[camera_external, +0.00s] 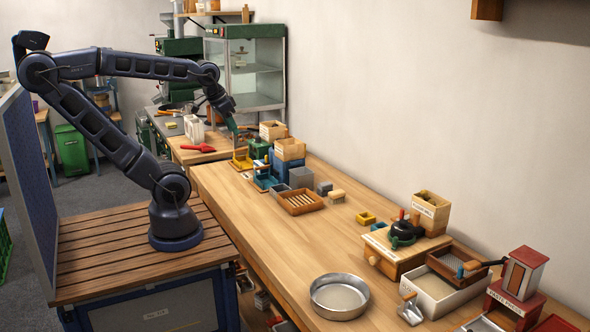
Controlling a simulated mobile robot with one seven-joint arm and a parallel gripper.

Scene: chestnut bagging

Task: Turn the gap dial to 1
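My gripper (233,127) points down over the far left part of the long wooden workbench (270,231). It is above a small yellow tray (241,159) and just left of a small green device (258,149). The fingertips are too small to tell whether they are open or touching anything. I cannot make out a gap dial or any numbers. A wooden-based grinder (403,246) with a black round top and a red knob stands farther right on the bench, well away from my gripper.
Blue machines with a wooden hopper (290,149) stand close to the right of my gripper. The bench's middle is mostly clear.

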